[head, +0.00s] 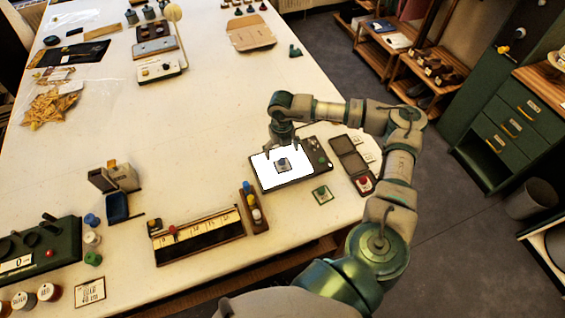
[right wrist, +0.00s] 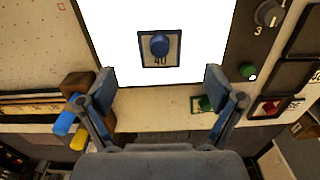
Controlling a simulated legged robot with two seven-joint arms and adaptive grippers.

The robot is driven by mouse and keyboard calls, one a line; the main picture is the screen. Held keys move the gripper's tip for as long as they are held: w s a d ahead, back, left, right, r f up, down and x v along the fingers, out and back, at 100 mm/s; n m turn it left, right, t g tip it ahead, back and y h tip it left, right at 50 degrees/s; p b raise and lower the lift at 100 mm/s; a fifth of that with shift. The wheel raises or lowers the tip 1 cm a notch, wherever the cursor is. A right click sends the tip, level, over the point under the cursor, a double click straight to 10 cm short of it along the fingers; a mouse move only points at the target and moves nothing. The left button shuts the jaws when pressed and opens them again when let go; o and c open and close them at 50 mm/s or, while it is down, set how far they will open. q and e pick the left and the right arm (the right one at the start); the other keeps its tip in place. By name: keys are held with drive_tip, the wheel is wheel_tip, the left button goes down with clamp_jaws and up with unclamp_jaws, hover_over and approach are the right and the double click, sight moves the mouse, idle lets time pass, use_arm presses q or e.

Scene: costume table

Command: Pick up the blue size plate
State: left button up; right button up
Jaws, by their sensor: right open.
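The blue size plate (head: 282,164) is a small square plate with a blue knob, lying on the bright white panel of a dark device on the table. In the right wrist view the plate (right wrist: 160,48) shows the number 40 below its blue knob. My right gripper (head: 284,146) is above the panel, close to the plate in the head view. In the right wrist view its two fingers (right wrist: 160,82) are spread apart with nothing between them, and the plate appears beyond the fingertips. My left gripper is in neither view.
The lit device (head: 294,183) has dark controls on its right side. A green plate (head: 322,195) lies in front of it, and a red-knobbed plate (head: 364,184) sits in a dark case to the right. A wooden rack with colored pegs (head: 254,207) stands to the left.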

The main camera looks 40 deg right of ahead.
sight(282, 160)
wheel_tip(282, 160, down, 6)
drive_tip(key=shift+w+r+p, duration=0.1)
drive_tip(key=shift+r+p, duration=0.05)
drive_tip(key=shift+p, duration=0.4)
drive_tip(key=c, duration=1.7)
